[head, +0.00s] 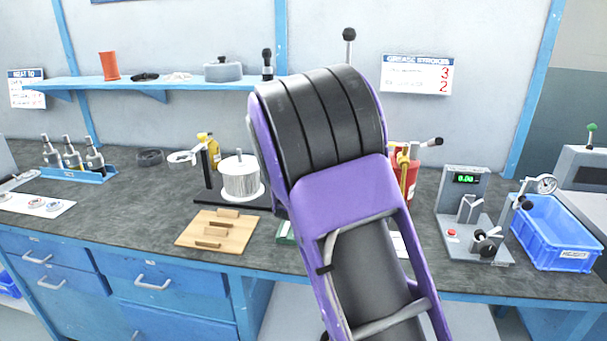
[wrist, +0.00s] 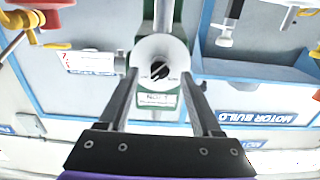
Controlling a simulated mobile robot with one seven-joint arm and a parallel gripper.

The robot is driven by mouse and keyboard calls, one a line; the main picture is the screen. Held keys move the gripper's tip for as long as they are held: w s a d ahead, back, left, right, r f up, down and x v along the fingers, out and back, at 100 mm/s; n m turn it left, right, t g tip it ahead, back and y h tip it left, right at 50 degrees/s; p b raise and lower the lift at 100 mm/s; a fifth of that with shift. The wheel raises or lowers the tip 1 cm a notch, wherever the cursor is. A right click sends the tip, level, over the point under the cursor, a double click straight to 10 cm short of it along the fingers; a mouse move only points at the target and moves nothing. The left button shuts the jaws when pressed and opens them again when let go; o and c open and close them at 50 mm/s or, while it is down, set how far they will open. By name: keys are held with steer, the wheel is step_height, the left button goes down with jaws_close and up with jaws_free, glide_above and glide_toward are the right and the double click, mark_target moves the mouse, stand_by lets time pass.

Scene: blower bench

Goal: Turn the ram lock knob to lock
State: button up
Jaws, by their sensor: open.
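The ram lock knob (wrist: 159,70) seems to be the small black knob at the centre of a white round dial (wrist: 148,50) in the wrist view. Its pointer bar lies tilted, and the dial's lettering is too small to read. The dial is on a green part with a white label (wrist: 157,98) below it. My gripper (wrist: 160,80) is open, with one finger on either side of the dial and a gap to the knob. I cannot tell how far the fingertips are from it in depth. In the head view my arm hides the knob and gripper.
The bench (head: 120,200) holds a wooden block board (head: 216,245) and a silver cylinder (head: 240,178) left of my arm. A gauge stand (head: 466,210) and a blue bin (head: 556,240) stand to the right. The wrist view shows red and yellow fittings (wrist: 42,12) at upper left.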

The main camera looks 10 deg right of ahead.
steer(key=v, duration=1.5)
steer(key=shift+p, duration=0.4)
steer(key=shift+s, duration=0.1)
